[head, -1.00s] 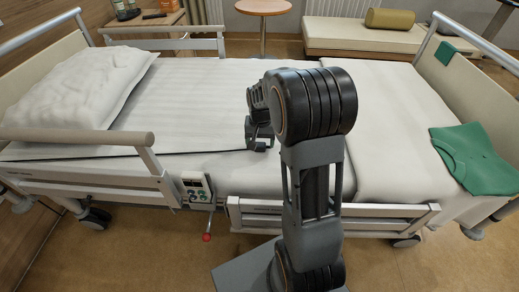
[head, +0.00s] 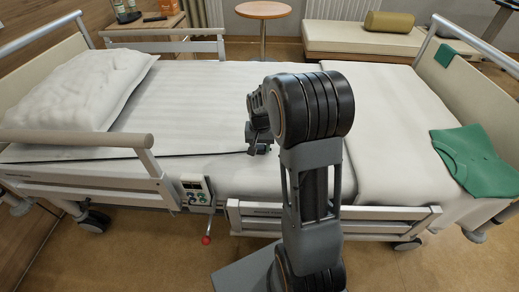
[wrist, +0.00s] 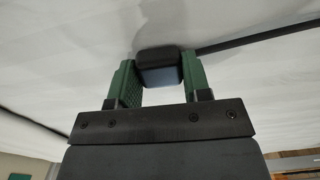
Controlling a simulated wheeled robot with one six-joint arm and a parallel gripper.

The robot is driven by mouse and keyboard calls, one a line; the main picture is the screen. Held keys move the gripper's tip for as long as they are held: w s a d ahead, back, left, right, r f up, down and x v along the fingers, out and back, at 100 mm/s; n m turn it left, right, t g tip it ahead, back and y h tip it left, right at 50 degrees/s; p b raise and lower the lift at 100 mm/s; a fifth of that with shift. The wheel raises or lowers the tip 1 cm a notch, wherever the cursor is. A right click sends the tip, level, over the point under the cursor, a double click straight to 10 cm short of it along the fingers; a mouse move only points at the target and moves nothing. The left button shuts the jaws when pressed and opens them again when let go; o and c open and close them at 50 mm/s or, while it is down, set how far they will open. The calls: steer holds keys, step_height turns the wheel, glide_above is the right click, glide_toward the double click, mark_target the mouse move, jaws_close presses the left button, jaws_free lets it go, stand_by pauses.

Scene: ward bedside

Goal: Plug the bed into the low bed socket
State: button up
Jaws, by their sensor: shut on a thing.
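My gripper (wrist: 160,72) is shut on a dark plug (wrist: 158,54) between its green-padded fingers in the wrist view. A black cable (wrist: 255,38) runs from the plug to the right across the white bedding. In the head view my gripper (head: 258,146) is over the near middle of the bed (head: 200,100), partly hidden by my arm. The cable (head: 130,156) there lies along the mattress's near side toward the head end. The plug cannot be made out clearly in the head view. I see no low bed socket in either view.
A control panel (head: 196,190) with a red-knobbed lever (head: 207,240) hangs on the near side beside the rails (head: 90,138). A pillow (head: 80,85) and a green garment (head: 475,158) lie on the bed. A round table (head: 263,10) and a bench (head: 365,38) stand beyond.

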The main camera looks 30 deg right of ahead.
mark_target(260, 146)
steer(key=shift+r, duration=0.5)
step_height(260, 146, up, 2)
steer(key=shift+r+p, duration=0.2)
steer(key=shift+p, duration=0.4)
steer(key=s+d+r+p, duration=0.1)
steer(key=s+d+r, duration=0.1)
steer(key=d+r, duration=0.1)
steer(key=s+d+r+p, duration=0.1)
steer(key=s+d+r, duration=0.1)
steer(key=d, duration=0.3)
steer(key=s+d+r+p, duration=0.2)
steer(key=s+d+r, duration=0.1)
steer(key=d+r, duration=0.1)
steer(key=shift+r, duration=0.35)
